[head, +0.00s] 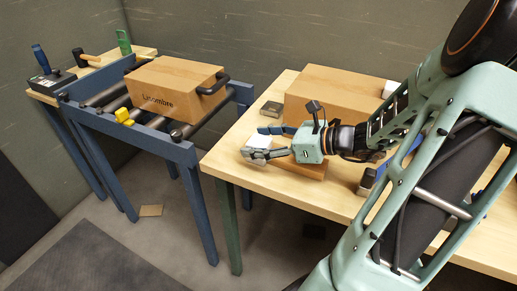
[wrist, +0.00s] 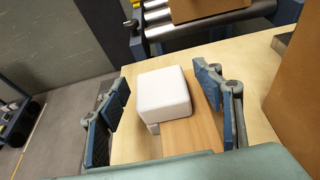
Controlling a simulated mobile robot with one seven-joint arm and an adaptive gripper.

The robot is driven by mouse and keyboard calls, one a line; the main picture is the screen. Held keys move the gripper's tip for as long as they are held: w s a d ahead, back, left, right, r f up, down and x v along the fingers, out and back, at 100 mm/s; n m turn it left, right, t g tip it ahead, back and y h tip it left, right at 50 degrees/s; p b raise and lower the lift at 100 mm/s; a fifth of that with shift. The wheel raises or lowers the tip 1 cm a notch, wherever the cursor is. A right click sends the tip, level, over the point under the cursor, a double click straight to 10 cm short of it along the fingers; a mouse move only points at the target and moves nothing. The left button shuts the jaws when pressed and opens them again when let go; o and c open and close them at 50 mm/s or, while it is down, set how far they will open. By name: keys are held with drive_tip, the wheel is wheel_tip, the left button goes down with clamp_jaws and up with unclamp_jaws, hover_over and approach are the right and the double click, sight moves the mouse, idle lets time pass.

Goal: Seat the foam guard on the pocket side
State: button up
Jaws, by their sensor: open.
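A white block with rounded edges, which looks like the foam guard (wrist: 163,90), lies between my open fingers in the wrist view, with a small leg below its near edge. It appears to sit at the end of a tan block (wrist: 190,136) on the table. My gripper (wrist: 166,100) has a finger on each side of it, with a clear gap at the left and a narrower one at the right. In the head view my gripper (head: 262,146) is at the table's left part, around the guard (head: 258,141). I cannot tell which side is the pocket side.
A large carton (head: 325,95) stands behind my gripper on the wooden table (head: 235,148), with another white piece (head: 390,88) beyond it. A lettered carton (head: 172,90) with a dark handle rests on the blue roller stand (head: 180,150). A tool bench (head: 85,72) stands farther left.

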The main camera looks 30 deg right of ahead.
drive_tip(key=c, duration=1)
drive_tip(key=shift+r, duration=0.1)
drive_tip(key=shift+c, duration=0.2)
